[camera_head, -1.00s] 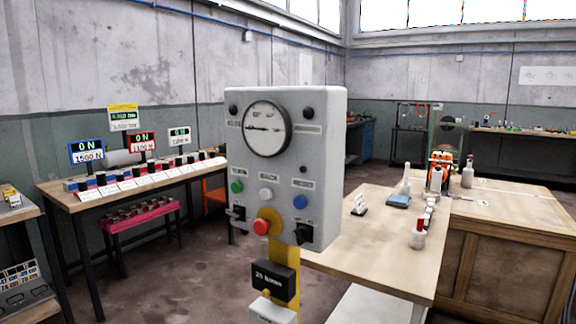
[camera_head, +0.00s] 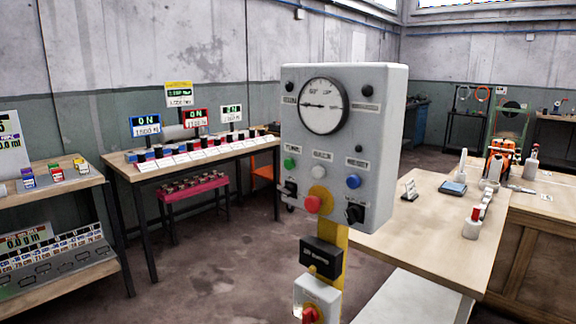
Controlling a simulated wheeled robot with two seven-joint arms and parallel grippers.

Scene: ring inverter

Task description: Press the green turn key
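The green turn key looks like a small round green button (camera_head: 289,163) at the left of the button row on a grey control box (camera_head: 390,130). The label above it is too blurred to read with certainty. A white button (camera_head: 318,172) and a blue button (camera_head: 353,181) sit to its right in the same row. A red mushroom button (camera_head: 313,204) on a yellow plate is below, between two black switches. A round dial gauge (camera_head: 324,106) is above. Neither of my grippers shows in the view.
The box stands on a yellow post (camera_head: 338,238) with a black box and a white box with a red knob (camera_head: 311,312) lower down. A wooden table (camera_head: 420,240) is close on the right. Benches stand to the left, with bare floor (camera_head: 225,280) between.

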